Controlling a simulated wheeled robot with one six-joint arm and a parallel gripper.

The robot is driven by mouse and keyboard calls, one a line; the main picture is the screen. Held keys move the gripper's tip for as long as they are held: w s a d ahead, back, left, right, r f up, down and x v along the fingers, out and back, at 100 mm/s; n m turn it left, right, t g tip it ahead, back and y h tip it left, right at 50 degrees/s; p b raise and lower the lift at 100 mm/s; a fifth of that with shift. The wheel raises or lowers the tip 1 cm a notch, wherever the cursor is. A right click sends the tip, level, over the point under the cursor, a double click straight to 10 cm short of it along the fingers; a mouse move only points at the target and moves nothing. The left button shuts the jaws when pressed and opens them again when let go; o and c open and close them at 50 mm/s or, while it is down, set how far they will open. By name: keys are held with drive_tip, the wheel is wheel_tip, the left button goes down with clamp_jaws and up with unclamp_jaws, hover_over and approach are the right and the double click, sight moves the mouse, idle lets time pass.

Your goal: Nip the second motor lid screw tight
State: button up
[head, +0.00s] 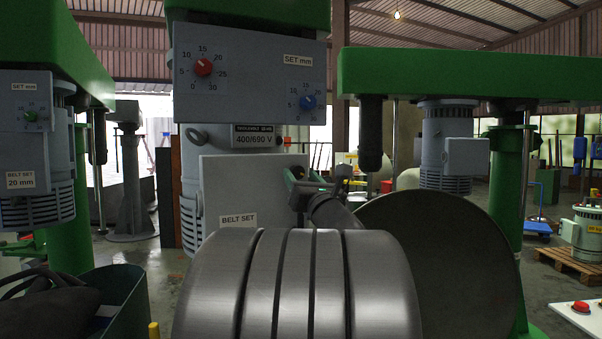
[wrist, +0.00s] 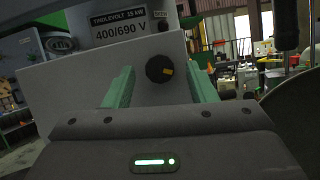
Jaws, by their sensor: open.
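The motor lid (head: 240,183) is a flat light-grey plate on the front of the central motor. It fills much of the wrist view (wrist: 75,92). A round black screw head (wrist: 159,69) with a yellow mark sits near the lid's upper right. My gripper (head: 300,180) is at the lid's right part in the head view. In the wrist view its two green fingers (wrist: 161,86) are open, one on each side of the screw head, with gaps visible. In the head view my gripper hides the screw. I cannot tell whether the fingertips reach the lid.
A grey panel with a red dial (head: 203,68) and a blue dial (head: 307,102) stands above the motor. Large grooved grey pulleys (head: 300,285) fill the lower front, with a dark round disc (head: 440,265) at right. Green machine stands rise on both sides.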

drive_tip(key=shift+w+a+r, duration=0.25)
drive_tip(key=shift+w, duration=0.35)
drive_tip(key=c, duration=1)
drive_tip(key=shift+o, duration=0.2)
